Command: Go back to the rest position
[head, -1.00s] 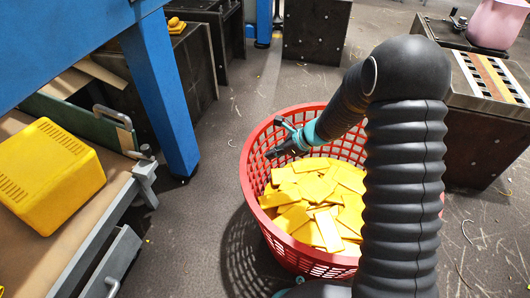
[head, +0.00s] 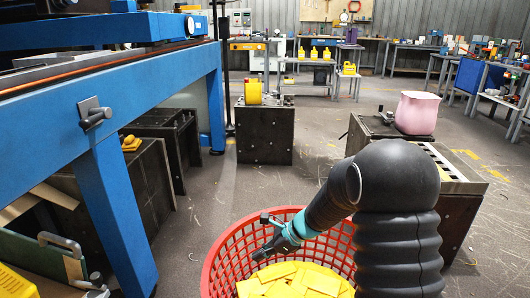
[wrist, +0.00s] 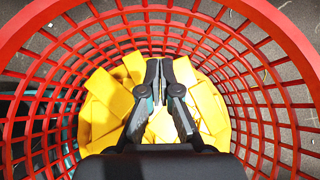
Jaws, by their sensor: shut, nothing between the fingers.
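My gripper (head: 262,232) hangs at the end of my black-sleeved arm, over the left part of the red basket (head: 222,258). In the wrist view my gripper (wrist: 160,68) points down into the red basket (wrist: 45,22), with its two fingers close together and nothing between them. Yellow flat pieces (wrist: 208,105) lie heaped in the basket below the fingers. The same yellow pieces (head: 290,283) show at the bottom of the head view, cut off by the frame.
A blue bench frame (head: 110,200) stands at the left. A dark block (head: 265,135) with a yellow can (head: 253,92) is ahead. A pink pot (head: 417,112) sits on a dark box at the right. Open floor (head: 300,175) lies between. Yellow cans (head: 314,52) stand far back.

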